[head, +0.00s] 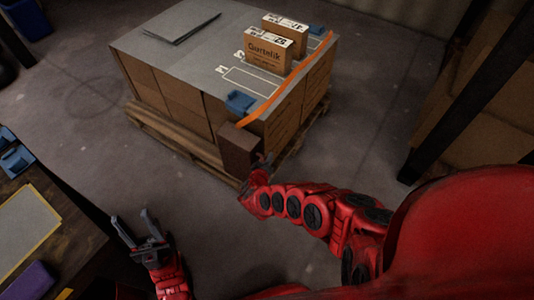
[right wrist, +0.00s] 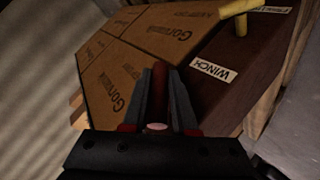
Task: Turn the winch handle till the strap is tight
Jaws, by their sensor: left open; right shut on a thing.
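The brown winch box (head: 238,148) sits at the near corner of the pallet load, and its side with the WINCH label (right wrist: 213,70) shows in the right wrist view. My right gripper (head: 264,164) is at this box. In the right wrist view my right gripper (right wrist: 160,92) is shut on a dark red handle (right wrist: 158,88), which stands between its fingers. The orange strap (head: 285,87) runs along the right side of the load's top down toward the winch box; how tight it is cannot be told.
A yellow handle (right wrist: 240,14) sticks out of the box near a second, cut-off label. Two cartons (head: 268,54) and blue corner pieces (head: 240,102) are on the load's grey top (head: 180,55). A table (head: 60,245) stands at left, dark shelving (head: 465,90) at right.

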